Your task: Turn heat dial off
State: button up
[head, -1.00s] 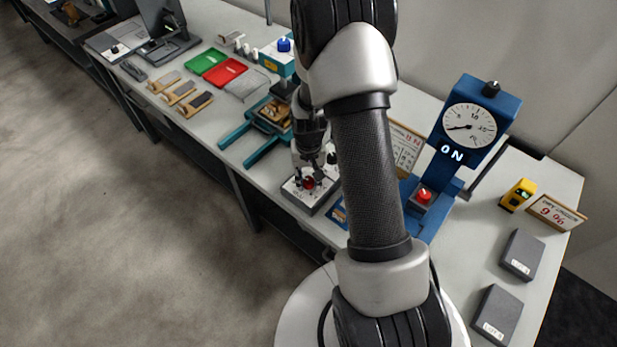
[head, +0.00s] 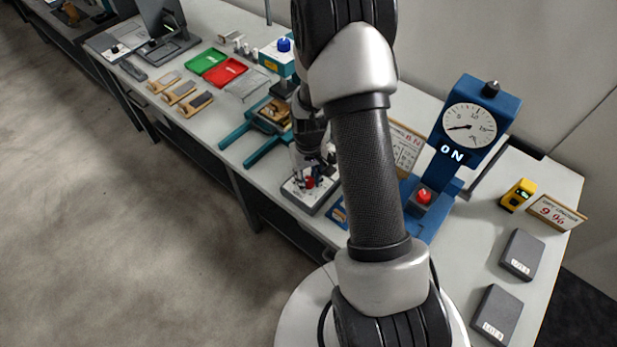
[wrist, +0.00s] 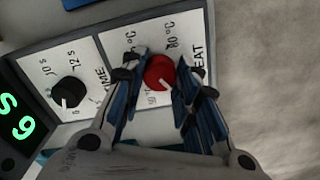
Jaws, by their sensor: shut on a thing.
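The red heat dial (wrist: 159,72) sits on a pale control panel (wrist: 112,62) printed with temperatures and the word HEAT. Its white pointer line faces the lower right in the wrist view. My gripper (wrist: 157,80) has its blue fingers on either side of the dial and is shut on it. In the head view the dial (head: 309,182) shows as a small red spot at my gripper (head: 306,176), on the grey control box (head: 298,198). My arm hides part of that area.
A black time dial (wrist: 68,92) and a green lit display (wrist: 18,118) are beside the heat dial. A blue gauge stand (head: 460,135) with a red button (head: 424,195) stands to the right. Teal forks (head: 240,133) and red and green trays (head: 225,72) lie to the left.

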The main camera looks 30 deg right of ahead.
aim_at(309, 180)
jog(key=o, duration=1.1)
notch_tip(309, 180, up, 12)
jog(key=shift+r, duration=0.1)
dwell(0.4)
